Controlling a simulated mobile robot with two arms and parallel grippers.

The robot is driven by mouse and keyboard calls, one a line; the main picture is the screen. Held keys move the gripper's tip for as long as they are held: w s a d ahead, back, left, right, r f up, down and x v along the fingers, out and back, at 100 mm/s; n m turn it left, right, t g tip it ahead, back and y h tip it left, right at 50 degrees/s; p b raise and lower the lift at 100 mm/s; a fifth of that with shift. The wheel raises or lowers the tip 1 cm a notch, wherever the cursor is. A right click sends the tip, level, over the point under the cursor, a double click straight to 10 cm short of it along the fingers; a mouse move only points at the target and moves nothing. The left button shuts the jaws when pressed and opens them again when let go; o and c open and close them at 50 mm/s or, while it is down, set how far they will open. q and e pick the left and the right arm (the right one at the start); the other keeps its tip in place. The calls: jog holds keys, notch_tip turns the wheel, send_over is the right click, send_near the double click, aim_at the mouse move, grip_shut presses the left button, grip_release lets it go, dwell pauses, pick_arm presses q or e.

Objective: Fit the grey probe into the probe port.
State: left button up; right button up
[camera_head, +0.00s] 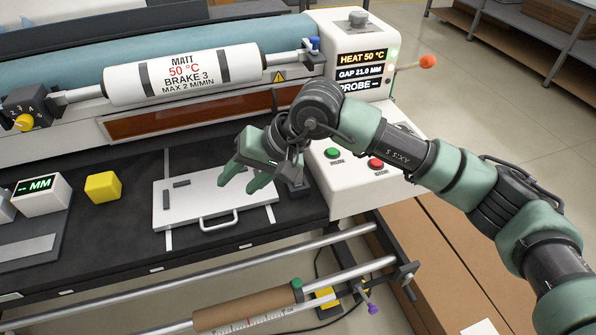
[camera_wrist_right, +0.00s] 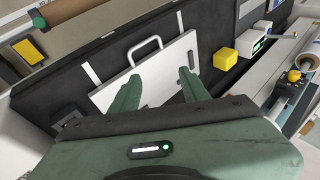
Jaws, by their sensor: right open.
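My right gripper (camera_head: 241,178) is open and empty above a white plate with a handle (camera_head: 205,212). In the right wrist view its two green fingers (camera_wrist_right: 158,80) stand apart over the same plate (camera_wrist_right: 160,64), with nothing between them. I cannot make out the grey probe for certain in either view. The probe port is not clearly visible either. The control box (camera_head: 352,25) at the back has a display line reading "PROBE --". A dark block (camera_head: 291,196) beside the plate is partly hidden by my right gripper. My left gripper is not in view.
A yellow cube (camera_head: 103,187) and a white gauge reading "-- MM" (camera_head: 42,194) stand left of the plate. The white labelled roller (camera_head: 185,73) lies behind. A panel with green and red buttons (camera_head: 350,166) is under my right arm. Rails (camera_head: 250,265) run along the front.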

jog(key=w+d+r+n+t+h, duration=0.1)
jog(key=w+d+n+t+h, duration=0.15)
jog(key=w+d+h, duration=0.65)
jog(key=y+p, duration=0.3)
send_over(298, 183)
jog(key=f, duration=0.5)
jog(key=shift+w+f, duration=0.35)
jog(key=shift+f, duration=0.05)
jog(key=shift+w+a+f, duration=0.1)
jog(key=shift+w+f, duration=0.15)
jog(key=shift+f, duration=0.3)
jog(key=shift+t, duration=0.25)
grip_shut()
